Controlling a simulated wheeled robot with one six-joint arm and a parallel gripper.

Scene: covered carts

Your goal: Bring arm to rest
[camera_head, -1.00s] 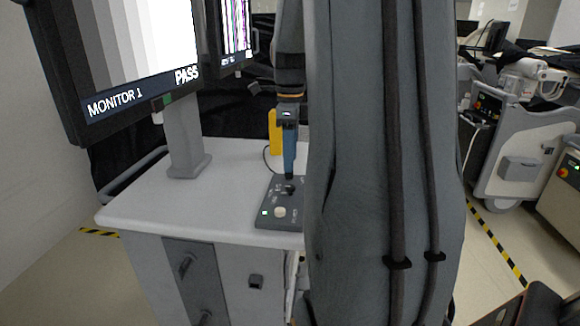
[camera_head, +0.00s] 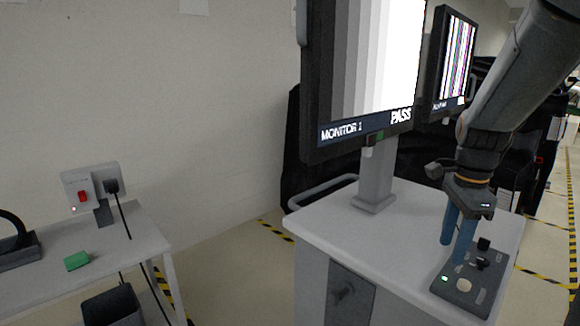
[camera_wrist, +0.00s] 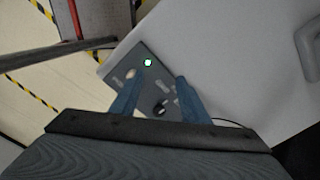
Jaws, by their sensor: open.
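My gripper (camera_head: 457,246) has two blue fingers that stand apart with nothing between them. It points down over the grey control box (camera_head: 452,289) on the cart top (camera_head: 337,236). In the wrist view the fingers (camera_wrist: 156,90) reach over the same box (camera_wrist: 144,54), which has a lit green-white light, a pale round button and a dark knob. Whether a fingertip touches the box, I cannot tell. My arm comes down from the upper right in the head view.
Monitor 1 (camera_head: 372,70) shows grey bars and PASS above the cart; a second monitor (camera_head: 456,55) stands behind it.

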